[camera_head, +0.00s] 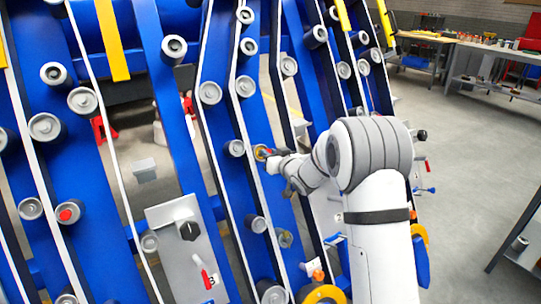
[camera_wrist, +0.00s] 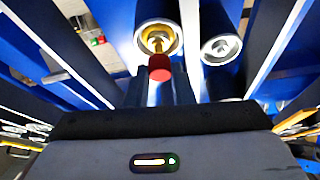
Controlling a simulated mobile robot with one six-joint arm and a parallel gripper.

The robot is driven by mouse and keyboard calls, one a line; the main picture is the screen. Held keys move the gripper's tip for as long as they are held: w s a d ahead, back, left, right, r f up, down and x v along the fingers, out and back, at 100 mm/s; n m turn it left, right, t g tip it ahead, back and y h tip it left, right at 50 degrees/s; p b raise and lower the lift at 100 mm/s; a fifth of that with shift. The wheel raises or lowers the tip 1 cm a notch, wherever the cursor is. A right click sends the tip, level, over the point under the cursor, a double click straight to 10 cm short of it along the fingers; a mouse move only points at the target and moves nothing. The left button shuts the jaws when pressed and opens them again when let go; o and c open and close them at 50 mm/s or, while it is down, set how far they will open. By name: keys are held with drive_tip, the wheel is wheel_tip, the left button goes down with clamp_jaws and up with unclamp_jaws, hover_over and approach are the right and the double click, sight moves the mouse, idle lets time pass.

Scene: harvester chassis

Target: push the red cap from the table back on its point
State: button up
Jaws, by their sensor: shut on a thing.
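The red cap (camera_wrist: 160,68) shows in the wrist view at the tips of my gripper (camera_wrist: 161,88), which is shut on it. Just beyond the cap is a round grey fitting with a brass-coloured centre (camera_wrist: 157,38), the point. The cap overlaps its lower edge in the picture; I cannot tell whether they touch. In the head view my gripper (camera_head: 272,154) reaches left to this brass-coloured point (camera_head: 260,152) on a blue chassis beam. The cap is too small to make out clearly there.
Grey round fittings (camera_head: 210,92) line the blue beams; one at the left has a red centre (camera_head: 69,212). Another grey fitting (camera_wrist: 221,48) sits right of the point in the wrist view. Workbenches (camera_head: 495,70) stand at the back right.

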drive_tip(key=shift+w+a+f, duration=0.1)
drive_tip(key=shift+w+a+f+b, duration=0.35)
drive_tip(key=shift+w+a+f, duration=0.15)
drive_tip(key=shift+w, duration=0.15)
drive_tip(key=shift+s+d+r, duration=0.55)
drive_tip(key=shift+s+d, duration=0.05)
drive_tip(key=shift+s, duration=0.15)
drive_tip(key=shift+s+d+r, duration=0.55)
drive_tip(key=shift+s, duration=0.2)
drive_tip(key=shift+w+a+f, duration=0.1)
drive_tip(key=shift+w+a+f, duration=0.35)
drive_tip(key=shift+w+f, duration=0.05)
drive_tip(key=shift+w, duration=0.2)
drive_tip(key=shift+w+a+f+b, duration=0.6)
drive_tip(key=shift+w+b, duration=0.15)
drive_tip(key=shift+w, duration=0.05)
idle(1.6)
drive_tip(key=o, duration=1)
